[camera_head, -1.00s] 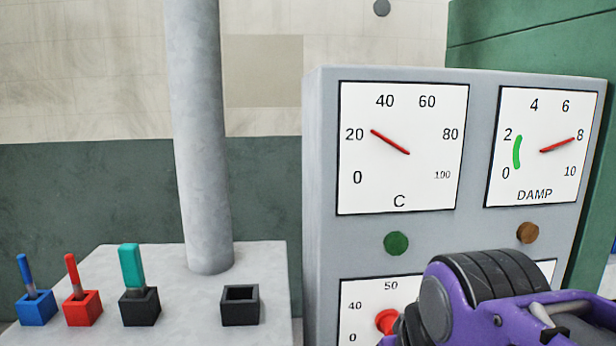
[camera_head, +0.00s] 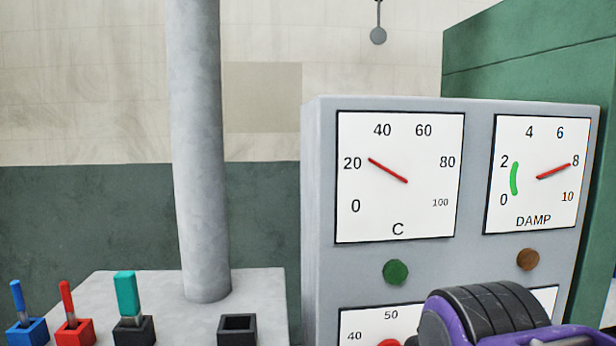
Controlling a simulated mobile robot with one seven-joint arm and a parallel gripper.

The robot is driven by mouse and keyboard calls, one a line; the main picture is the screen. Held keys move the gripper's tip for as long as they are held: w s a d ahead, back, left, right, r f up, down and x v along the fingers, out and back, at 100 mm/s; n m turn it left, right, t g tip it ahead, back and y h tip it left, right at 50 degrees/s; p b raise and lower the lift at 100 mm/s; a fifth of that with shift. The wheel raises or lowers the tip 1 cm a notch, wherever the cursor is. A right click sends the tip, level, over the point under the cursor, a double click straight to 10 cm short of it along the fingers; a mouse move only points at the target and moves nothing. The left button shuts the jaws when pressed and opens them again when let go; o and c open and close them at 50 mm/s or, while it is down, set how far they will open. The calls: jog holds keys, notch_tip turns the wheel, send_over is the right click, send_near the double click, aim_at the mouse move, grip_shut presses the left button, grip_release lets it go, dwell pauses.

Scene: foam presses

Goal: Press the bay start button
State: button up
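A grey panel (camera_head: 478,200) on the right carries gauges and round buttons. A green round button (camera_head: 396,272) sits below the C gauge (camera_head: 398,177). A brown round button (camera_head: 528,260) sits below the DAMP gauge (camera_head: 535,174). A red round part (camera_head: 389,342) is cut by the bottom edge, over a lower gauge (camera_head: 362,326). I cannot tell which of these is the bay start button. Part of my arm, purple and black, covers the panel's lower right. My gripper's fingertips are not in view.
A grey pedestal (camera_head: 180,318) at lower left holds blue (camera_head: 18,298), red (camera_head: 67,299) and teal (camera_head: 127,293) levers and an empty black socket (camera_head: 238,328). A grey column (camera_head: 200,150) rises behind them. A green structure (camera_head: 530,60) stands behind the panel.

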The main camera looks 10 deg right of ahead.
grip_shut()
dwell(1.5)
